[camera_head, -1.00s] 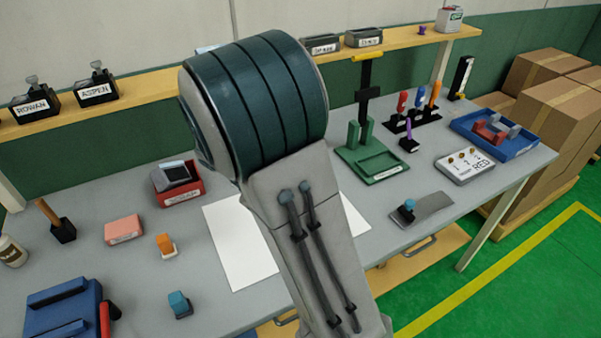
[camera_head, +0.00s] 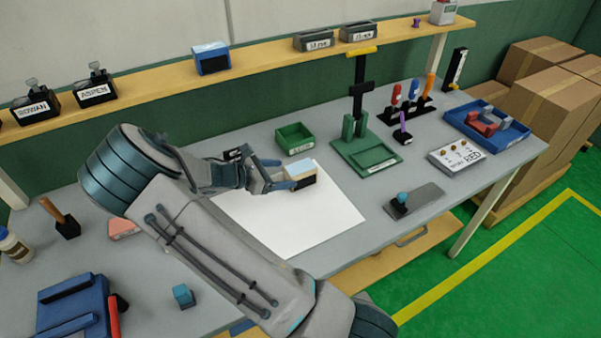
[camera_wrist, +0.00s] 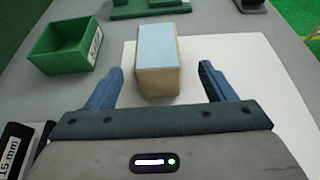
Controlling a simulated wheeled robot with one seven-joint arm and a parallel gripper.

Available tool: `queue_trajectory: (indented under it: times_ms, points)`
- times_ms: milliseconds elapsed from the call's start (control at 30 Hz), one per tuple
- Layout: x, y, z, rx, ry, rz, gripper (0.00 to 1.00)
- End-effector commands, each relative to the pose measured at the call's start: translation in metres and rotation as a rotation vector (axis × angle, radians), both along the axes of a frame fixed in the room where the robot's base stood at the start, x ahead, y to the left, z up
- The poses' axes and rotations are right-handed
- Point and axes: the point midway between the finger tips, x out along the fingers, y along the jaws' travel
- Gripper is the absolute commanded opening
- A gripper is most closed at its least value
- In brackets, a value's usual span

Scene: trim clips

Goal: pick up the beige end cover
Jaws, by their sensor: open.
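A beige block with a light blue top, which looks like the beige end cover (camera_head: 303,174), stands on the white sheet (camera_head: 325,212). It also shows in the wrist view (camera_wrist: 158,83), upper middle, with clear space on both sides. My gripper (camera_head: 282,173) is open and empty, with its fingertips at the block's near end. In the wrist view, my gripper's blue fingers (camera_wrist: 161,73) flank the block left and right and do not visibly touch it. I cannot tell how far down the fingers reach along it.
An open green bin (camera_head: 294,138) stands behind the sheet. A dark holder marked 15 mm (camera_wrist: 18,150) is close on my gripper's left. A green fixture with a post (camera_head: 366,157) stands to the right. The sheet's right part is clear.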

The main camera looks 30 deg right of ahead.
Motion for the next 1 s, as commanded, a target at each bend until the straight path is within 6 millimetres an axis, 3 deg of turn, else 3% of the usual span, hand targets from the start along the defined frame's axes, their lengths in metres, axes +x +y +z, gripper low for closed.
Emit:
queue_trajectory:
  times_ms: [600, 900, 933, 1000]
  points:
    - [0.005, -0.063, -0.021, 0.000, 0.000, -0.001, 0.76]
    - [0.005, -0.069, -0.025, 0.002, -0.002, -0.001, 0.76]
    - [0.005, -0.069, -0.025, 0.002, -0.002, -0.001, 0.74]
    - [0.005, -0.069, -0.025, 0.002, -0.002, -0.001, 0.54]
